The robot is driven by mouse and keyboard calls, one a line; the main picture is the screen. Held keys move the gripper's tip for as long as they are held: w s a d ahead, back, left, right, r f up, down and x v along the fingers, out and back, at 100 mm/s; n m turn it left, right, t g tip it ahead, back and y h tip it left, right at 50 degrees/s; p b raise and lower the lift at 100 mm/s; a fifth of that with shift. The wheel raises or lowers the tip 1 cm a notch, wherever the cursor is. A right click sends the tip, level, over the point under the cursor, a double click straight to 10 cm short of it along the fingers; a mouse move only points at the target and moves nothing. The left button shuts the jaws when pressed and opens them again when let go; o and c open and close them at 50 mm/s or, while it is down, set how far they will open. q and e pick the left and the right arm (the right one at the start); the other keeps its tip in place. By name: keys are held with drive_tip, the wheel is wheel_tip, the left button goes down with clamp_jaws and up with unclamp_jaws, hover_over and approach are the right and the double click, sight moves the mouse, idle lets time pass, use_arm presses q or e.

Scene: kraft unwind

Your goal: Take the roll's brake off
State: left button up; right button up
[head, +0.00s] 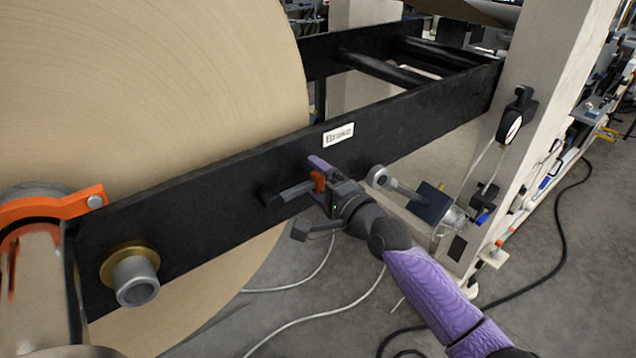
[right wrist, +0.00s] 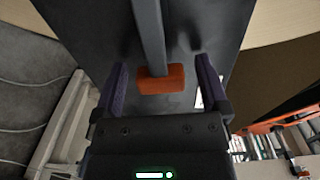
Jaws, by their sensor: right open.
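The brake lever (head: 290,192) is a dark bar on the outer side of the black arm, below a white "Brake" label (head: 338,135). Its orange end (head: 318,181) points to the right. My right gripper (head: 316,184) is open at this orange end. In the right wrist view, the grey lever bar (right wrist: 149,35) ends in the orange block (right wrist: 160,80). The block lies between the two purple fingers of my right gripper (right wrist: 162,82), with a gap on each side. The large brown paper roll (head: 150,90) stands behind the black arm. My left gripper is not in view.
The black arm (head: 200,210) runs from the orange clamp (head: 50,205) to the pale machine column (head: 550,100). A metal cylinder with an eye end (head: 379,175) sits right of the gripper. A gauge (head: 510,125) hangs on the column. Cables lie on the floor.

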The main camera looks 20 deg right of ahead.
drive_tip(key=c, duration=1.2)
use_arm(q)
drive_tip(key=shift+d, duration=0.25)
use_arm(e)
clamp_jaws()
drive_tip(key=shift+r, duration=0.1)
